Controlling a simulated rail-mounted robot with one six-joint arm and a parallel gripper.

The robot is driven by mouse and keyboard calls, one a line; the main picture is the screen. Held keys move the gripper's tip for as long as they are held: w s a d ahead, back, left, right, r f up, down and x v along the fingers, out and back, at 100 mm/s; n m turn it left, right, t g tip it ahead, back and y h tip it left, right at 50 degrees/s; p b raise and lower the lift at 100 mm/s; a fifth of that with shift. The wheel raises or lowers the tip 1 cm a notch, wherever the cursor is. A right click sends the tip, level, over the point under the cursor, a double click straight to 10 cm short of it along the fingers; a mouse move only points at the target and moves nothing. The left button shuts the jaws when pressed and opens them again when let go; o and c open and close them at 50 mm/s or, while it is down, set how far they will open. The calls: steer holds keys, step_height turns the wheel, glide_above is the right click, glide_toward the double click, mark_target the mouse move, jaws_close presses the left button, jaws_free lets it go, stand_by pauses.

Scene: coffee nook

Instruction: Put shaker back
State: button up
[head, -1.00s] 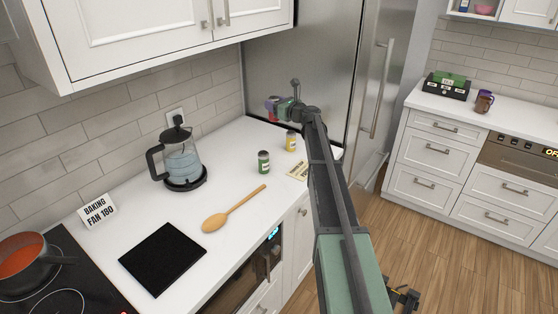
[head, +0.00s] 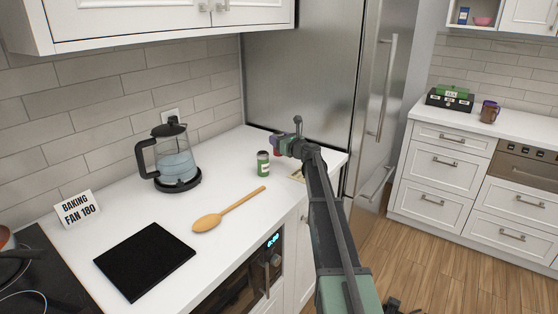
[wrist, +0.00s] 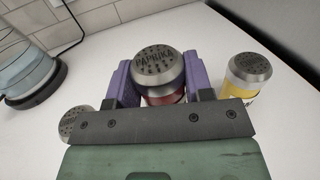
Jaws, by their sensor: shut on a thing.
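My gripper (head: 282,144) is low over the far end of the white counter. In the wrist view its purple fingers (wrist: 157,75) are shut on the paprika shaker (wrist: 155,60), which has a metal top with holes and a red body. The shaker looks upright; its base is hidden, so I cannot tell if it touches the counter. A yellow shaker (wrist: 245,75) stands to the right of the fingers, apart from them. A green shaker (head: 263,163) stands left of my gripper; its metal top (wrist: 74,122) shows in the wrist view. The yellow shaker is hidden in the head view.
A card (head: 296,175) lies on the counter, partly behind my arm. The fridge (head: 300,70) stands behind.

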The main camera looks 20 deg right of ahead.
step_height(320, 180, down, 5)
steer(key=b, duration=0.4)
steer(key=shift+r, duration=0.55)
steer(key=shift+f, duration=0.2)
steer(key=o, duration=0.9)
steer(key=shift+r, duration=0.2)
steer(key=v, duration=1.2)
